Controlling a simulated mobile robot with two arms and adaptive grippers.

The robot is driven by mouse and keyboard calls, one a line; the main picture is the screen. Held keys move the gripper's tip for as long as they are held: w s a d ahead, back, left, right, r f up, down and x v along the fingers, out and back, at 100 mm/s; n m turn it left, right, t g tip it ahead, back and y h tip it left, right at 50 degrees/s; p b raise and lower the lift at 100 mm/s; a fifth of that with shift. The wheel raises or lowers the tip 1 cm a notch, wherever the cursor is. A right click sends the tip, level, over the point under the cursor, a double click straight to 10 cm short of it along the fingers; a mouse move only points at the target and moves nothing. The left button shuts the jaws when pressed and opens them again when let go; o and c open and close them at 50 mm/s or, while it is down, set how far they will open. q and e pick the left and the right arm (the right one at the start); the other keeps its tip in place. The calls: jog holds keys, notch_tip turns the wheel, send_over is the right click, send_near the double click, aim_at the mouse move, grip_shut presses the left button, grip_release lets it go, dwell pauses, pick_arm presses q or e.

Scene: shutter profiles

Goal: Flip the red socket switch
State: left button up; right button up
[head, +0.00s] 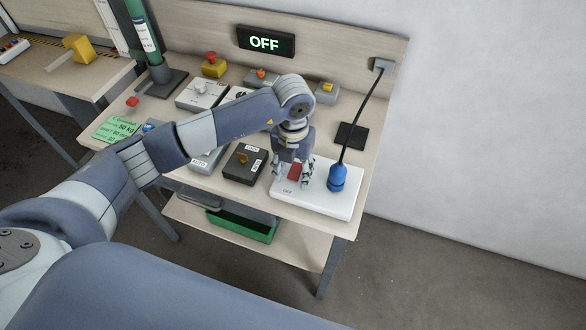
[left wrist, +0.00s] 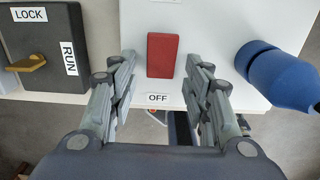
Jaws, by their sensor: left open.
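The red switch (head: 295,172) sits on a white socket box (head: 334,198) at the right front of the table. In the left wrist view the red switch (left wrist: 162,55) lies just ahead of and between the fingertips, above an OFF label (left wrist: 158,98). My left gripper (head: 292,180) is open over the box, its fingers on either side of the switch; it also shows in the left wrist view (left wrist: 160,75). I cannot tell whether a finger touches the box. A lit sign (head: 265,42) at the back reads OFF. My right gripper is not in view.
A blue plug (head: 337,179) with a black cable stands on the box, right of the gripper. A dark box with a yellow knob (head: 243,160) and LOCK and RUN labels stands to the left. Several other switch boxes fill the table behind. A green bin (head: 240,228) is on the lower shelf.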

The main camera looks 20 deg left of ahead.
pick_arm(q)
jog(key=shift+c, duration=0.2)
jog(key=c, duration=1)
jog(key=shift+w+g+b, duration=0.35)
jog(key=shift+g+b, duration=0.4)
jog(key=shift+g, duration=0.35)
jog(key=shift+w+r+g+b, duration=0.2)
jog(key=shift+g+b, duration=0.55)
jog(key=shift+g, duration=0.25)
jog(key=o, duration=1)
jog(key=shift+o, duration=0.2)
